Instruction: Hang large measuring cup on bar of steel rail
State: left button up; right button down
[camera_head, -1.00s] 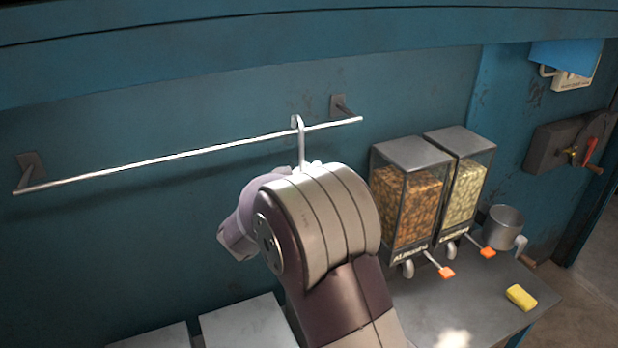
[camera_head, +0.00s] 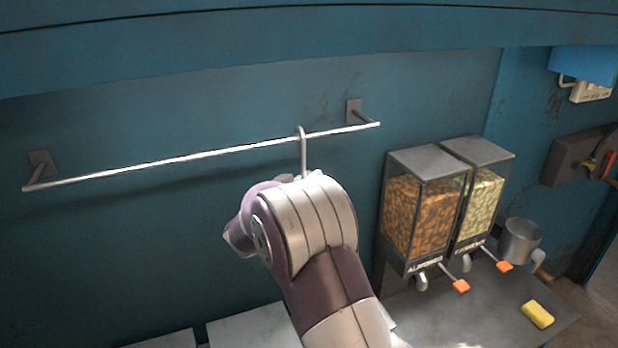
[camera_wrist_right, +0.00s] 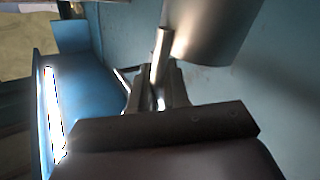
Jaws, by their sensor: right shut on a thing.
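The steel rail's bar (camera_head: 180,160) runs along the blue wall, rising to the right. The hooked handle (camera_head: 304,155) of the large measuring cup stands upright at the bar's right part, its curved top at bar height. It appears to reach over the bar; I cannot tell whether it touches. My right arm hides the cup and gripper in the head view. In the right wrist view, my right gripper (camera_wrist_right: 155,92) is shut on the handle (camera_wrist_right: 161,58), and the metal cup (camera_wrist_right: 215,28) shows at the top. My left gripper is not in view.
Two dispensers (camera_head: 425,215) (camera_head: 480,195) stand on a counter (camera_head: 490,310) to the right of my arm. A smaller-looking metal cup (camera_head: 520,240) and a yellow block (camera_head: 537,314) are on its right side.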

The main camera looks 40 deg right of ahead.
jog(key=shift+w, duration=0.1)
jog(key=c, duration=1)
grip_release()
jog(key=shift+a+f, duration=0.1)
jog(key=shift+a, duration=0.25)
jog(key=b+v, duration=0.3)
jog(key=v, duration=0.9)
